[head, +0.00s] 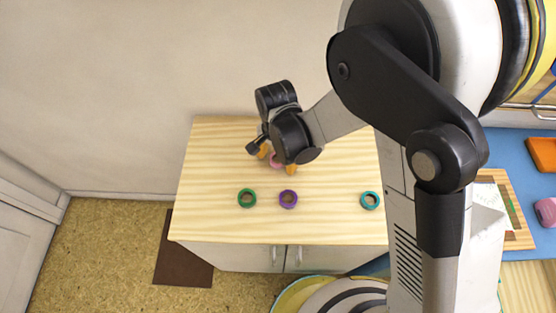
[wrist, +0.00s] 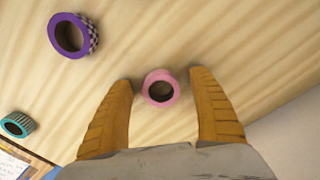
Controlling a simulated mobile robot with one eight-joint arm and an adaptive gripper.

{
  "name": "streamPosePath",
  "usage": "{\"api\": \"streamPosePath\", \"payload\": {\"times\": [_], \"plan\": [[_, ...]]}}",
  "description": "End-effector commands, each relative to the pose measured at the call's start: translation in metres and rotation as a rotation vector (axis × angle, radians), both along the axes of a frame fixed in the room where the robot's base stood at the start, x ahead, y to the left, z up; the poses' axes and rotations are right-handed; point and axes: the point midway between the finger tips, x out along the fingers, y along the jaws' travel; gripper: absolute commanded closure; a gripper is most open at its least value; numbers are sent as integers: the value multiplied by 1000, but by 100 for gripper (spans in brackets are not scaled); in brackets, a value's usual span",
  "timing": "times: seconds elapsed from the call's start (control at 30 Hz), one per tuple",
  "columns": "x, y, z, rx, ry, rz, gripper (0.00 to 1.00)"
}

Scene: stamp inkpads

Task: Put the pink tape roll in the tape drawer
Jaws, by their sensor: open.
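The pink tape roll (wrist: 161,88) lies on the wooden tabletop between the two orange fingertips of my gripper (wrist: 160,90) in the wrist view. A gap shows on each side of the roll, so the fingers are open and do not hold it. In the head view, part of the pink roll (head: 276,160) shows under my gripper (head: 277,163), mostly hidden by the wrist. No drawer that I can name as the tape drawer is clear in these frames.
A green roll (head: 247,198), a purple roll (head: 288,199) and a teal roll (head: 370,200) lie on the wooden cabinet top (head: 215,155). To the right, a blue surface (head: 510,150) holds an orange item (head: 541,153) and a wooden board (head: 518,239). A brown mat (head: 182,262) lies on the floor.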

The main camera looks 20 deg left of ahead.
Motion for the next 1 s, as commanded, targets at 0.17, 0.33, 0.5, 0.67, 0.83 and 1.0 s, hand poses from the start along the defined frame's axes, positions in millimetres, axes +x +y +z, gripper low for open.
{"api": "streamPosePath", "payload": {"times": [0.17,0.33,0.5,0.67,0.83,1.0], "plan": [[0,0,1,0,0,0,59],[0,0,1,0,0,0,73],[0,0,1,0,0,0,77],[0,0,6,0,0,0,77],[0,0,26,0,0,0,77],[2,-16,55,0,0,-3,77]]}}
